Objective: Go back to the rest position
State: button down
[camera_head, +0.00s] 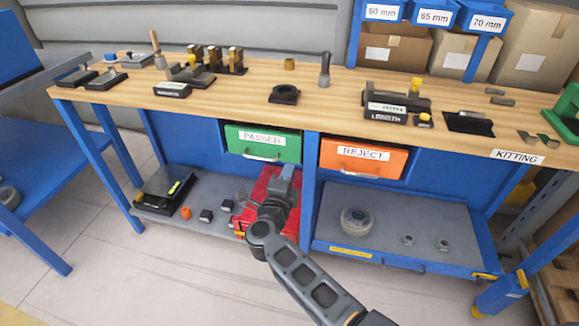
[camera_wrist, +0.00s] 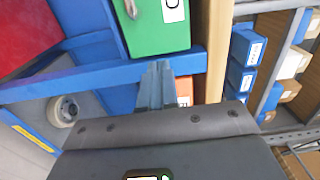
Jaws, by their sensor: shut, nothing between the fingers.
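My gripper (camera_head: 286,175) is in front of the workbench, at the level just below the drawers, and partly covers a red box (camera_head: 250,212) on the lower shelf. In the wrist view my gripper (camera_wrist: 157,82) shows its two fingers close together, shut and empty. They point toward the blue bench frame, with the green PASSED drawer (camera_wrist: 158,28) and a strip of the orange REJECT drawer (camera_wrist: 184,90) beyond. My arm reaches in from the lower right of the head view.
The wooden benchtop (camera_head: 225,90) holds several gauges and fixtures. The PASSED drawer and the REJECT drawer (camera_head: 360,157) look closed. A grey round part (camera_head: 358,221) sits on the right lower shelf. A blue side table (camera_head: 38,185) stands left; open floor lies in front.

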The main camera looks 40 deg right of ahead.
jog(key=v, duration=0.7)
jog(key=shift+f, duration=0.1)
jog(key=s+a+r+n+t+y, duration=0.1)
jog(key=s+a+r+n+y, duration=0.2)
jog(key=s+n, duration=0.6)
jog(key=s+a+r+n+t+y, duration=0.1)
jog(key=s+a+r+n+y, duration=0.3)
jog(key=s+n, duration=0.6)
jog(key=s+a+r+n+t+y, duration=0.2)
jog(key=s+r+n+y, duration=0.4)
jog(key=s, duration=1.5)
jog(key=a+n+y, duration=0.1)
jog(key=n, duration=0.2)
jog(key=shift+s+a+r+n+y, duration=0.3)
jog(key=shift+s+a+r+n, duration=0.05)
jog(key=shift+n, duration=0.05)
